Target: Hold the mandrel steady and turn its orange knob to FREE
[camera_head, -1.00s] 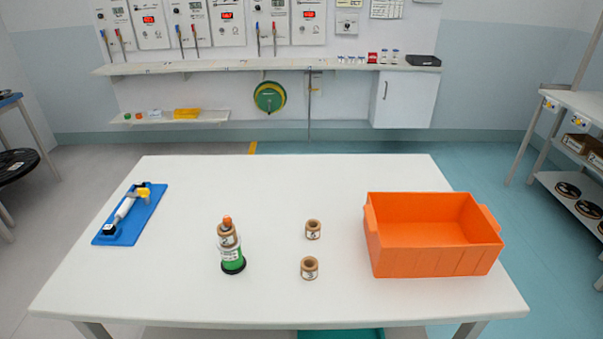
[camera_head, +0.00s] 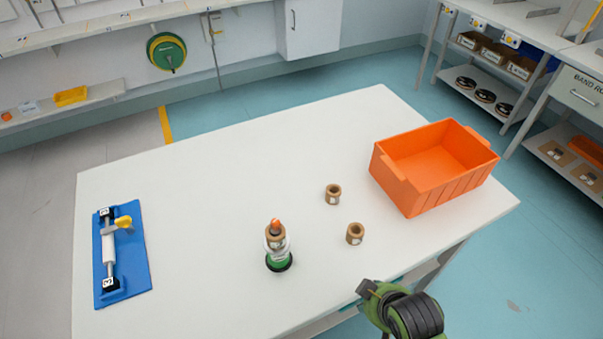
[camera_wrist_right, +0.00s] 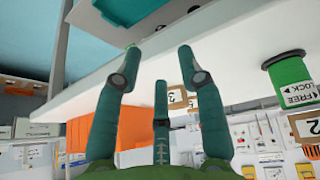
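The mandrel (camera_head: 279,259) stands upright on the white table, with a green and black base, a brown core around its upper part and an orange knob (camera_head: 276,224) on top. In the right wrist view, upside down, its green body (camera_wrist_right: 288,74) shows a label reading FREE and LOCK; the knob is not visible there, and I cannot tell its setting. My right gripper (camera_wrist_right: 160,68) is open and empty, its fingers spread. In the head view, my right gripper (camera_head: 368,290) is at the table's front edge, right of the mandrel and apart from it. My left gripper is not in view.
Two brown cores (camera_head: 333,194) (camera_head: 355,234) stand right of the mandrel. An orange bin (camera_head: 412,194) sits at the table's right end. A blue board (camera_head: 136,275) with a roller fixture lies at the left. The table (camera_head: 200,190) is clear behind the mandrel.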

